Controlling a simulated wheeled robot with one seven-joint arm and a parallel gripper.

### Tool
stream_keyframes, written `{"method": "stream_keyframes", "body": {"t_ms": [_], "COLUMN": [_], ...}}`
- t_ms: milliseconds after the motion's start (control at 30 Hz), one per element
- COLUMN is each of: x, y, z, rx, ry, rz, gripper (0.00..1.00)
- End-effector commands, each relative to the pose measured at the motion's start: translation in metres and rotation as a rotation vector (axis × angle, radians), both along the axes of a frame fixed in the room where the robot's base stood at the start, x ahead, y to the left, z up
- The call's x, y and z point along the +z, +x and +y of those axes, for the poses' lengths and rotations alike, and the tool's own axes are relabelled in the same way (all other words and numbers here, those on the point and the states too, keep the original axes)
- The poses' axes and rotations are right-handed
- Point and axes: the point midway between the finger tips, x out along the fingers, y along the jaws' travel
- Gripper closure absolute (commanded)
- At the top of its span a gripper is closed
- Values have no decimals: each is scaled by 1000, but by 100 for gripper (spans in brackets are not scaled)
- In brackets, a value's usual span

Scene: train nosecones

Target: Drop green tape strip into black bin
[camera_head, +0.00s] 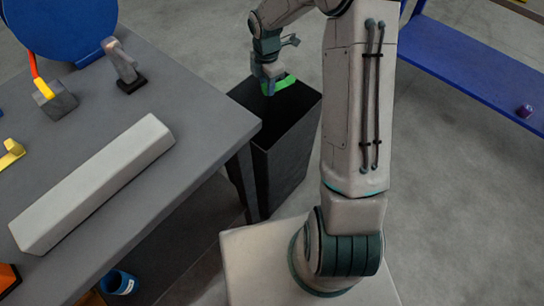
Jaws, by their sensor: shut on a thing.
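A green tape strip (286,82) shows at the fingertips of my gripper (269,85), which is shut on it. My gripper points down over the open top of the black bin (287,160). The strip appears above the bin's opening, near its far side; its exact height over the rim is hard to tell. The bin stands on the floor, close against the right end of the grey table. Part of the strip is hidden behind the gripper fingers.
The grey table (200,118) fills the left, with a long pale bar (95,185), a grey block (55,101) and a small stand-like object (123,65) on it. A blue shelf (470,68) stands at the right. A blue cup (119,284) is low at the left.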

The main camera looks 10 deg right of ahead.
Motion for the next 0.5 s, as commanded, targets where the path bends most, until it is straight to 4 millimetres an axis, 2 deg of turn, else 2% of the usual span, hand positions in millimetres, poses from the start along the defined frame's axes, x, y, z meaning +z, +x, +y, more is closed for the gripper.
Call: {"method": "stream_keyframes", "body": {"t_ms": [33,300,500], "x": [-10,-42,-50], "y": [0,0,0], "z": [0,0,0], "rx": [-1,-2,-3], "ry": [1,1,1], "rz": [1,1,0], "gripper": [95,95,95]}}
